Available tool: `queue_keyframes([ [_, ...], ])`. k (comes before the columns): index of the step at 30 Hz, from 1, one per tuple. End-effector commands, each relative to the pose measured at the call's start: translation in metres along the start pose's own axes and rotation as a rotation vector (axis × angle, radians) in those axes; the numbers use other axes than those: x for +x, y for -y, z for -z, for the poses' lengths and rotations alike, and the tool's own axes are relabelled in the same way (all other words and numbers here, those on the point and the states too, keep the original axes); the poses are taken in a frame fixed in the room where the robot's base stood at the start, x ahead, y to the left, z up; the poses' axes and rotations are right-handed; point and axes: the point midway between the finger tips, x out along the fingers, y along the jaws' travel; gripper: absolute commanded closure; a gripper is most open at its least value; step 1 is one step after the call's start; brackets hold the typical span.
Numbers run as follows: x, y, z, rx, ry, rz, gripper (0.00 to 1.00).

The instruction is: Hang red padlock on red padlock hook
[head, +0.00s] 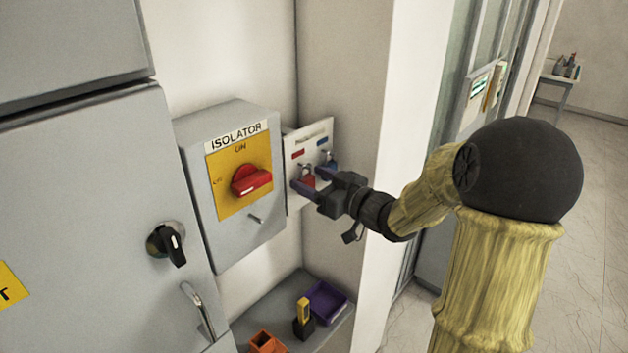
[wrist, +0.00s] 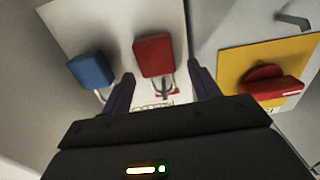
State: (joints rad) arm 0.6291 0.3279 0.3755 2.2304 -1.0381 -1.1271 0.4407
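The red padlock (head: 307,179) is against the white padlock board (head: 322,133), below a small red label. In the wrist view, which is upside down, the red padlock (wrist: 153,56) hangs from its shackle at a small metal hook beside the red label (wrist: 174,91). The hook is partly hidden by the shackle, so its exact seating is hard to tell. My gripper (head: 311,184) is at the board. In the wrist view its fingers (wrist: 161,77) are open, one on each side of the red padlock, with visible gaps to it.
A blue padlock (head: 331,160) hangs close by on the same board. The isolator box (head: 264,218) with its red rotary handle (head: 251,180) stands left of the board. Below is a shelf with a purple tray (head: 325,302) and an orange holder (head: 266,343). A wall edge stands right of the board.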

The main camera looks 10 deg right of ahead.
Motion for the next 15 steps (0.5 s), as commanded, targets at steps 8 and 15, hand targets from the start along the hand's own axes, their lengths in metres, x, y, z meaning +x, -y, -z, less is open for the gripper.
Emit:
queue_keyframes([
  [8,-0.002,0.0,-0.001,0.0,0.001,-0.001,0.39],
  [15,-0.026,-0.001,-0.002,-0.002,0.0,-0.005,0.39],
])
